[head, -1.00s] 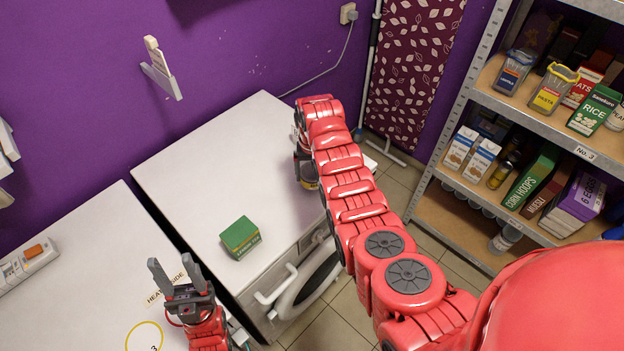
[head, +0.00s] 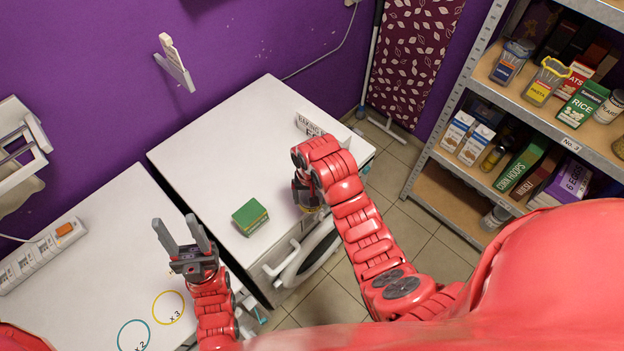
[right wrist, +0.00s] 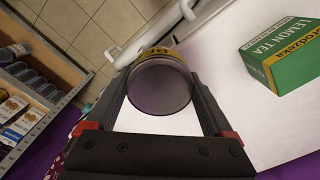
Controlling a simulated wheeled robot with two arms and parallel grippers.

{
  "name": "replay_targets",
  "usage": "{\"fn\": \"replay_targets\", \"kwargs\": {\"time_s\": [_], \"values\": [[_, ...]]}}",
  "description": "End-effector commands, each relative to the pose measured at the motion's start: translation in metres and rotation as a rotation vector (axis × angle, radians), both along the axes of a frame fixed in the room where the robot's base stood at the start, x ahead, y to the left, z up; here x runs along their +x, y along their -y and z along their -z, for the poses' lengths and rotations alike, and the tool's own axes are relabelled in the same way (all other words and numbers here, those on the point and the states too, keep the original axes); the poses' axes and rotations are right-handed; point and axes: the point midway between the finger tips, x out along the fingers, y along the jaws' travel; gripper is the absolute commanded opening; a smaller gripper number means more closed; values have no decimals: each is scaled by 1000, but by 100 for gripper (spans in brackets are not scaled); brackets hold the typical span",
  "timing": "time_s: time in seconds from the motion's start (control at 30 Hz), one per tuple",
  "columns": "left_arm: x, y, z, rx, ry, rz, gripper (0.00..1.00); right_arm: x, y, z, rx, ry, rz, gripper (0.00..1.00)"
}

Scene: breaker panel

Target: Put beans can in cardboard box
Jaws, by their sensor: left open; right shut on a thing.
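The can (right wrist: 160,85) is dark-ended with a yellow label band, on which letters like "BE" show in the right wrist view. My right gripper (right wrist: 165,100) is shut on it, one finger on each side. In the head view this gripper (head: 303,188) is over the right front part of the white washing machine top, mostly hidden by my right arm. Whether the can touches the top is unclear. My left gripper (head: 174,222) is open and empty, fingers up, over the left white surface. No cardboard box is seen in either view.
A green lemon tea box (head: 250,217) stands on the machine top (head: 210,150), left of my right gripper. A white box (head: 309,125) stands behind. A power strip (head: 40,255) lies at left. A stocked shelf (head: 530,120) is at right. The machine top's back left is clear.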

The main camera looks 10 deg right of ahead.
Motion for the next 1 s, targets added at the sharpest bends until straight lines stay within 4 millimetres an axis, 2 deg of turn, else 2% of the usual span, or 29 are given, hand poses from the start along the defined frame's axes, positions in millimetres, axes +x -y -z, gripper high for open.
{"fn": "replay_targets", "kwargs": {"time_s": [0.13, 0.47, 0.8, 0.87, 1.0], "values": [[0, 0, -5, 0, 0, 0, 50, -8, -2, 0, 1, -3, -2, 19], [0, 0, -5, 0, 0, 0, 50, -8, -3, 0, 0, -1, 0, 19], [0, 0, -36, 0, 0, 0, 50, -8, -2, -33, 0, -1, 0, 19], [0, 0, -26, 0, 0, 0, 50, -7, -1, -28, -5, 2, -5, 19], [0, 0, -22, 0, 0, 0, 50, -7, -1, -37, -5, 3, -4, 19]]}}
